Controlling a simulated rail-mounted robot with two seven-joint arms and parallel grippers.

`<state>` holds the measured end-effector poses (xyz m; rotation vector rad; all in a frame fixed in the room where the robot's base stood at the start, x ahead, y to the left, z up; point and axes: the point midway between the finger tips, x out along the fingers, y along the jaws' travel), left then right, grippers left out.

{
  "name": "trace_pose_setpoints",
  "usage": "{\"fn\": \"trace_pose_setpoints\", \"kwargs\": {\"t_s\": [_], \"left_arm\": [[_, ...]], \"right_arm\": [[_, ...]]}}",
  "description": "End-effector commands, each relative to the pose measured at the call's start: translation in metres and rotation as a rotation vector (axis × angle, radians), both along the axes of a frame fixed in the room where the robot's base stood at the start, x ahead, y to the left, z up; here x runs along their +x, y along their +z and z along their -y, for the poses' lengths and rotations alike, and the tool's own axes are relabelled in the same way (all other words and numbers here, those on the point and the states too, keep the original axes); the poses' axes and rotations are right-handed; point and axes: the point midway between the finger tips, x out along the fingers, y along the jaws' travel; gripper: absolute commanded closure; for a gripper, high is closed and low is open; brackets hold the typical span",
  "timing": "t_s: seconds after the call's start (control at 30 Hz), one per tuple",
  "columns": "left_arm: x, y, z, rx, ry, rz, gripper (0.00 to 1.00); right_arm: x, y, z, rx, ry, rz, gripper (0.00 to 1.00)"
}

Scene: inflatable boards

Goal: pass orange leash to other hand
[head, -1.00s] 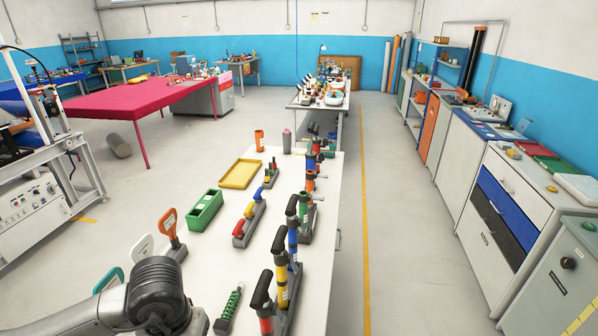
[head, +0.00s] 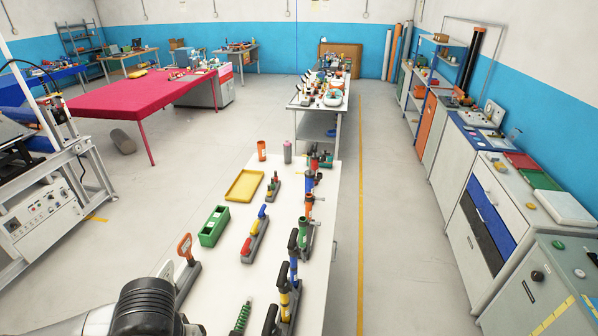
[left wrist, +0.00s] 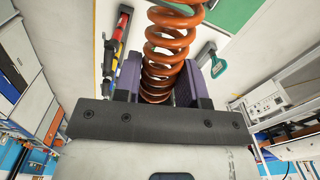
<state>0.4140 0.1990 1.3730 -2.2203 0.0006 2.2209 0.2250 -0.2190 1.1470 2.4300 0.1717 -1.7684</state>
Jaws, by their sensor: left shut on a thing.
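The orange leash (left wrist: 168,45) is a thick orange coil. In the left wrist view it stands between the purple fingers of my left gripper (left wrist: 160,82), which is shut on it. The coil runs up out of the top of that view, so its far end is hidden. In the head view only a dark joint of my left arm shows at the bottom left, and neither the left gripper nor the leash is visible there. My right gripper is in neither view.
A white table (head: 215,290) holds a green bin (head: 214,227), a yellow tray (head: 244,186), an orange-handled tool (head: 185,247) and several upright pumps along its right side (head: 292,260). A floor aisle (head: 395,220) lies clear between table and right-hand cabinets.

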Motion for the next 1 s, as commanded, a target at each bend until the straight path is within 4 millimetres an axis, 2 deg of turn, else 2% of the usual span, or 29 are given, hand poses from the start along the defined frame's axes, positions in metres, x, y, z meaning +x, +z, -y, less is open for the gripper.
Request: {"fn": "trace_pose_setpoints", "kwargs": {"t_s": [0.03,0.2,0.4,0.67,0.83,1.0], "left_arm": [[-0.002,0.016,0.0,0.0,0.0,-0.001,0.88],[-0.008,0.032,0.0,0.0,0.001,0.0,0.88],[-0.01,0.038,-0.001,-0.001,0.002,0.001,0.88],[-0.009,0.038,0.003,-0.002,-0.002,0.001,0.88],[-0.002,0.035,0.024,-0.002,-0.02,0.0,0.88],[0.014,0.031,0.064,-0.002,-0.052,0.001,0.88]], "right_arm": [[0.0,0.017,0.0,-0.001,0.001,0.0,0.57],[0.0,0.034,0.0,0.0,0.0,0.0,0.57],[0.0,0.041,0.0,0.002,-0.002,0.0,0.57],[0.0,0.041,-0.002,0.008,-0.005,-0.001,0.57],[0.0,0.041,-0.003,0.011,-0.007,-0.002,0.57],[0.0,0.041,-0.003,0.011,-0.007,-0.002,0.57]]}}
